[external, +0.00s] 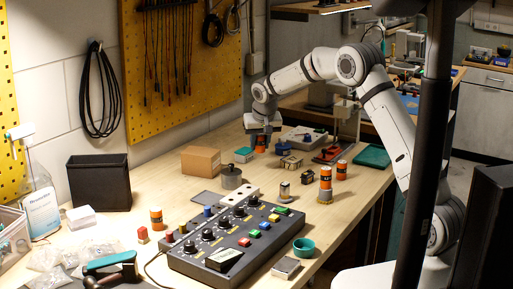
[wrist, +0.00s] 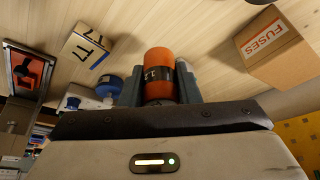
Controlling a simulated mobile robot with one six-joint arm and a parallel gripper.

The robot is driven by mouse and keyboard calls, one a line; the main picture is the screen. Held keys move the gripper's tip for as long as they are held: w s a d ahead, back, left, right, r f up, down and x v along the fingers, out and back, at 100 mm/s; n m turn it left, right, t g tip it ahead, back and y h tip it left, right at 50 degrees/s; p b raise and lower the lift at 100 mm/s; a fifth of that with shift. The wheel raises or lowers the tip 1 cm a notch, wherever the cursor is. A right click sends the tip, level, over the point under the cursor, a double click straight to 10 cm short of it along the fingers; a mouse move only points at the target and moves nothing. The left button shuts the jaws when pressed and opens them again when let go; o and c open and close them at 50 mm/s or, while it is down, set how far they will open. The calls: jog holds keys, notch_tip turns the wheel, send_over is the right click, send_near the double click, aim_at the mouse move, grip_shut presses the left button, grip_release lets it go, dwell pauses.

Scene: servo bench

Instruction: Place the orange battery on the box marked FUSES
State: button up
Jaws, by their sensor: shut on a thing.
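The orange battery (wrist: 158,62), with a dark band, is upright between the two grey fingers of my gripper (wrist: 159,78) in the wrist view. My gripper is shut on it. In the external view my gripper (external: 262,133) hangs over the far part of the bench, with the orange battery (external: 260,146) below it, partly hidden. The cardboard box marked FUSES (wrist: 272,50) lies to the right in the wrist view. In the external view the box (external: 201,160) sits left of my gripper, apart from the battery; its lettering does not show there, and its top looks bare.
More orange cylinders stand on the bench: a tall one (external: 325,184), a shorter one (external: 341,168) and one at the left (external: 156,217). A control panel (external: 225,240) fills the front. A tan marked block (wrist: 85,47) and a blue part (wrist: 108,86) lie near my gripper.

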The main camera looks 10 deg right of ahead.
notch_tip(320, 180, up, 4)
jog(key=a+n+p, duration=0.1)
jog(key=a, duration=0.2)
notch_tip(320, 180, up, 6)
jog(key=n+g+y+p, duration=0.1)
jog(key=n+y+p, duration=0.2)
jog(key=n+p, duration=0.35)
send_over(204, 152)
jog(key=d+b, duration=0.1)
jog(key=n, duration=0.1)
jog(key=f, duration=0.3)
jog(key=f+p, duration=0.1)
jog(key=f, duration=0.2)
jog(key=s+f, duration=0.1)
jog(key=f, duration=0.2)
jog(key=shift+f, duration=0.35)
jog(key=shift+f, duration=0.2)
jog(key=o, duration=1)
jog(key=shift+o, duration=0.2)
jog(key=shift+r, duration=0.1)
jog(key=b+v, duration=0.2)
jog(key=v, duration=1)
jog(key=shift+w+d, duration=0.15)
jog(key=shift+w, duration=0.1)
